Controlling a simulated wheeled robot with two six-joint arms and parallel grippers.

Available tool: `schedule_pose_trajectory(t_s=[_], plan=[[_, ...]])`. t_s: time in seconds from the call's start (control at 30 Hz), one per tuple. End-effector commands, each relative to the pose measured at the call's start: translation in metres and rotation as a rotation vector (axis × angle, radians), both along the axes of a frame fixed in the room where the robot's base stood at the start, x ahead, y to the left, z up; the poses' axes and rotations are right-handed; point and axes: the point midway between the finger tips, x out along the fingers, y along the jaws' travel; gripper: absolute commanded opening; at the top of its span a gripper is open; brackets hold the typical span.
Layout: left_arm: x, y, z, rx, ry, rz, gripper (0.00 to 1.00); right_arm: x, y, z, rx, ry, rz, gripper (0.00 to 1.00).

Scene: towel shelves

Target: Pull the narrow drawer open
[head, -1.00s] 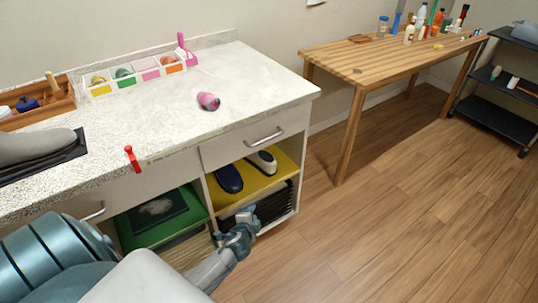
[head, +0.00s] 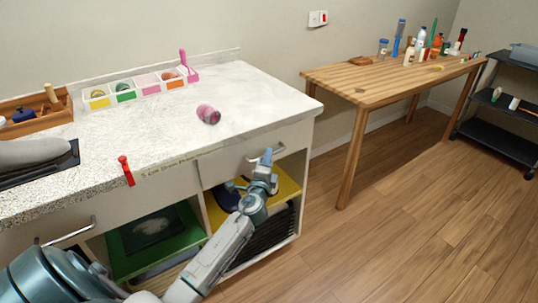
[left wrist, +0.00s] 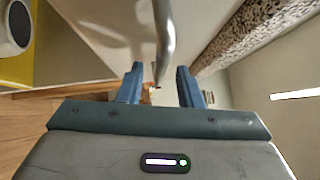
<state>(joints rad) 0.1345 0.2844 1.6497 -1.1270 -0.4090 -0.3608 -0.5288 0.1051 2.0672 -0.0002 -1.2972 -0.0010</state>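The narrow drawer (head: 228,166) is the white front under the right end of the counter, and it sits shut. Its metal bar handle (head: 279,151) is partly hidden behind my left gripper (head: 264,163). In the left wrist view the handle (left wrist: 164,35) runs down from the top edge, its end between the two blue fingers of my left gripper (left wrist: 160,86). The fingers are apart, with gaps on both sides of the bar. My right gripper is not in view.
Below the drawer is an open cubby with a yellow shelf (head: 289,187). Another handle (head: 68,232) is at lower left. A red clamp (head: 126,171) grips the counter edge. A pink bottle (head: 208,115) lies on the countertop (head: 165,130). The floor to the right is clear.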

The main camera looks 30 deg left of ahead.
Motion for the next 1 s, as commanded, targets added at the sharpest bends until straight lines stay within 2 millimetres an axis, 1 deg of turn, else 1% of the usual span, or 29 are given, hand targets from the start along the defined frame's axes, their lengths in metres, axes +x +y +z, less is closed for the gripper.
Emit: schedule_pose_trajectory(t_s=[0.03,0.1,0.2,0.5,0.53,0.6,0.7,1.0], plan=[[0.007,0.003,0.001,0.001,0.000,0.001,0.32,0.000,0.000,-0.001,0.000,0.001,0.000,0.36],[0.014,0.005,0.002,0.001,0.000,0.000,0.32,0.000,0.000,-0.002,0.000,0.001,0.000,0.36],[0.020,0.008,0.002,0.000,0.000,-0.001,0.32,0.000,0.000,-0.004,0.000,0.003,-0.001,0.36],[0.022,0.009,0.002,-0.001,0.001,-0.001,0.32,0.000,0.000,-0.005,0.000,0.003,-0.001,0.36],[0.022,0.009,0.002,-0.001,0.001,-0.001,0.30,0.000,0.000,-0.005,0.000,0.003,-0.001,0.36],[0.022,0.009,0.002,-0.001,0.001,-0.001,0.17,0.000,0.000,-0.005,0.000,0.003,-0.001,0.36],[0.022,0.009,0.002,-0.001,0.001,-0.001,0.00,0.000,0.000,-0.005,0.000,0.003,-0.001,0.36],[0.021,0.008,0.002,-0.001,0.001,-0.001,0.00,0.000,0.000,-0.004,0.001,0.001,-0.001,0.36]])
